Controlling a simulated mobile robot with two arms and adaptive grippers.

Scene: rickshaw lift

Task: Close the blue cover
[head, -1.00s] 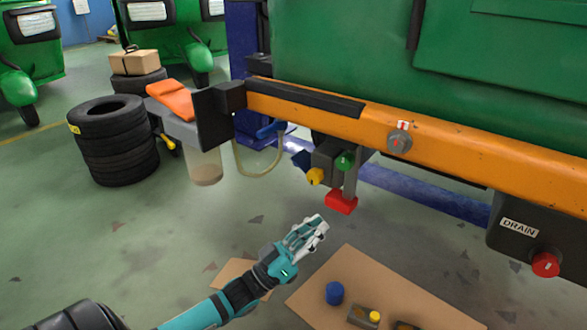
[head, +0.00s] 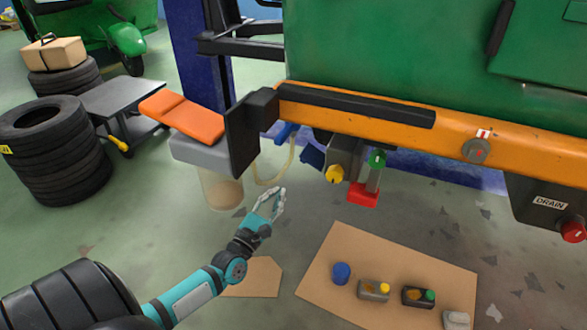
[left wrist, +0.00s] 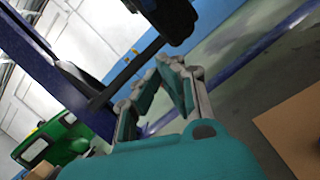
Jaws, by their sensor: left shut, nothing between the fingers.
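A small dark blue flap (head: 312,157), which looks like the blue cover, hangs tilted at the left side of a dark box under the orange beam. My right gripper is not in view.
A cardboard sheet (head: 326,240) on the floor holds a blue cap (head: 341,272) and several small parts. The orange beam (head: 410,128) runs above, with a dark plate (head: 245,138) at its left end. Tyres (head: 55,165) stand at left.

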